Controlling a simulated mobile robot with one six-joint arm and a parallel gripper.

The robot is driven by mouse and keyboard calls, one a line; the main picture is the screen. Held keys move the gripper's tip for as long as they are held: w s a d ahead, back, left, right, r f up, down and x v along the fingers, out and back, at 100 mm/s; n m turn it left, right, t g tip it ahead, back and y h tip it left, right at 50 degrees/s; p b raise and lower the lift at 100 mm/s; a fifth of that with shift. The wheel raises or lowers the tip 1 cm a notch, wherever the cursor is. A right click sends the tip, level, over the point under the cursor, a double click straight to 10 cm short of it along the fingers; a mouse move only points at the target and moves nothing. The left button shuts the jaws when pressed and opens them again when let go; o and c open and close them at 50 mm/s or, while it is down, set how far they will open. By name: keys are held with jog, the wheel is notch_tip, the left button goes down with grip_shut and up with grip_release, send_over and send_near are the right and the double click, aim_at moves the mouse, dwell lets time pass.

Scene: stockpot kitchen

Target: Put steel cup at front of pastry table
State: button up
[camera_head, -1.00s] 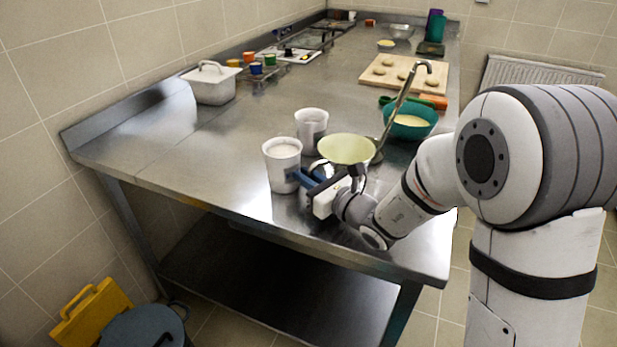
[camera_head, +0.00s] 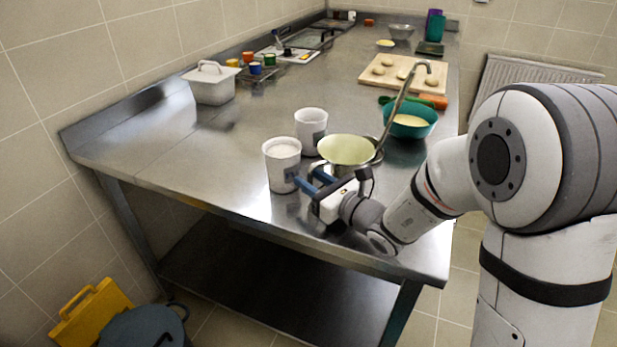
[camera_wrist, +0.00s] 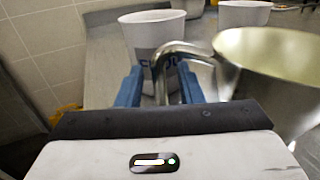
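The steel cup (camera_head: 346,150), with a pale yellow inside, stands near the front edge of the steel pastry table (camera_head: 210,150). It is large at the right of the wrist view (camera_wrist: 275,52), where its curved handle comes left. My gripper (camera_head: 308,178) is at the cup's front left. In the wrist view its blue fingers (camera_wrist: 158,72) are apart, with the handle between them and gaps showing. Whether a finger touches the handle cannot be told. The cup's lower part is partly hidden by my gripper.
A white cup (camera_head: 282,165) stands close beyond my fingertips, with another white cup (camera_head: 311,132) behind it. A teal bowl (camera_head: 410,120) and a dough board (camera_head: 405,74) lie farther right. A lidded white container (camera_head: 210,84) is at left. The table's front left is clear.

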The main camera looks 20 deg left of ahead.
jog(key=v, duration=1)
jog(key=shift+d, duration=0.1)
jog(key=s+d+f+n+g+h, duration=0.1)
jog(key=s+d+n+g+h, duration=0.1)
jog(key=s+n+g, duration=0.4)
jog(key=s+d+f+n+g+h, duration=0.1)
jog(key=s+d+n+g+h, duration=0.15)
jog(key=s+n, duration=0.5)
jog(key=s+d+n+t+h, duration=0.1)
jog(key=d+n+h, duration=0.9)
jog(key=d, duration=1)
jog(key=shift+f+t+h, duration=0.25)
jog(key=shift+t+h, duration=0.3)
jog(key=shift+h, duration=0.1)
jog(key=shift+d, duration=0.1)
